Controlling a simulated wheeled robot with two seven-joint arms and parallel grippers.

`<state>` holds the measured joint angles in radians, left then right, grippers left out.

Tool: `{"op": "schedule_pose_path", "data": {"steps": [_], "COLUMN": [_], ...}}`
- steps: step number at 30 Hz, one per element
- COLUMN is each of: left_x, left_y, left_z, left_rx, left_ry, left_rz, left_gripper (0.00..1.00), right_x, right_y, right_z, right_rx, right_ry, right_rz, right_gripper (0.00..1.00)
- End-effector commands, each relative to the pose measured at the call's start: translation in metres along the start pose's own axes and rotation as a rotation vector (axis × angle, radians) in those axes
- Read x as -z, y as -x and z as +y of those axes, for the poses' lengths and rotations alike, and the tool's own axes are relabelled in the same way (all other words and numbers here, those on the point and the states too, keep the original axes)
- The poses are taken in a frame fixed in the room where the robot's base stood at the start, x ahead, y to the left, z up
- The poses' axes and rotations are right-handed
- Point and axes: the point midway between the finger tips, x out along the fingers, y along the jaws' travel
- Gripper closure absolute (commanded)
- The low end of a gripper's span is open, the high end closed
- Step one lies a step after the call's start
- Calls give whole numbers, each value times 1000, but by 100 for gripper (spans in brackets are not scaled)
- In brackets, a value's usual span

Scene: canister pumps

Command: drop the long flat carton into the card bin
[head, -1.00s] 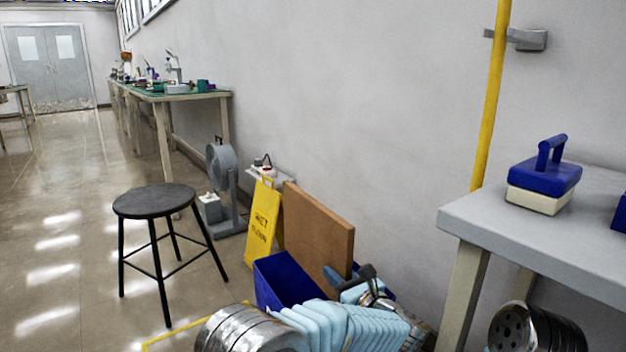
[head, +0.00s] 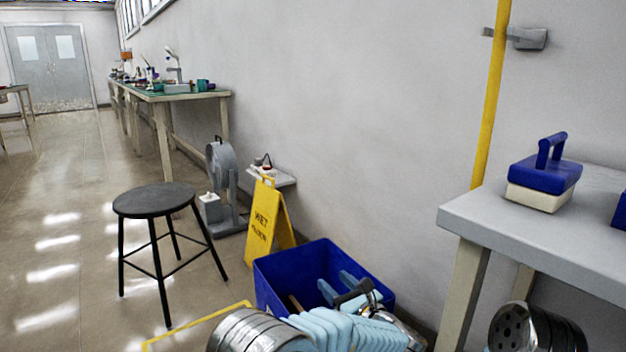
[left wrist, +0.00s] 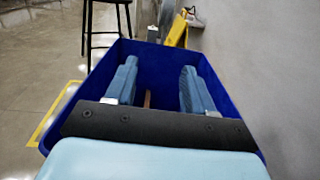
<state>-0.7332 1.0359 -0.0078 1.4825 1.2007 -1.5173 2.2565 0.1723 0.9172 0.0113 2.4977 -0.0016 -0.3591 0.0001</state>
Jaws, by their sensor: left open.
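The blue card bin (head: 275,286) stands on the floor against the wall, and its walls fill much of the left wrist view (left wrist: 75,108). The long flat carton is inside it. Only a narrow brown edge of the carton (head: 295,302) shows, and a thin strip of it shows between my fingers in the left wrist view (left wrist: 147,99). My left gripper (head: 340,287) is open over the bin, with its two light-blue fingers (left wrist: 160,88) apart and nothing between them. My forearm hides the near side of the bin. My right gripper is not in view.
A yellow wet-floor sign (head: 266,222) stands just behind the bin. A grey table (head: 560,225) with a blue-handled box (head: 545,178) is at right. A yellow floor line runs left of the bin.

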Motion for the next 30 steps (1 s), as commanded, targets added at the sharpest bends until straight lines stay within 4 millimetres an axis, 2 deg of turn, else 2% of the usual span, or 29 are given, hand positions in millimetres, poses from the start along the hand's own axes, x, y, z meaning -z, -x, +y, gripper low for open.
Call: {"op": "schedule_pose_path", "data": {"steps": [5,11,19,24,30], "left_x": [-4,-38,-96,-112,-125], "left_y": [0,2,43,78,105], "left_z": [0,1,31,55,74], "left_rx": [0,0,2,4,2], "left_ry": [1,4,3,1,1], "left_rz": [0,0,0,0,0], "left_gripper": [47,47,47,47,47], "right_x": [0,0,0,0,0], "right_y": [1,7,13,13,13], "right_z": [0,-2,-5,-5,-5], "right_rx": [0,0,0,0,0], "right_ry": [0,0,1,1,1], "right_rz": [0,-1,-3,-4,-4], "right_gripper": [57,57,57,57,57]}}
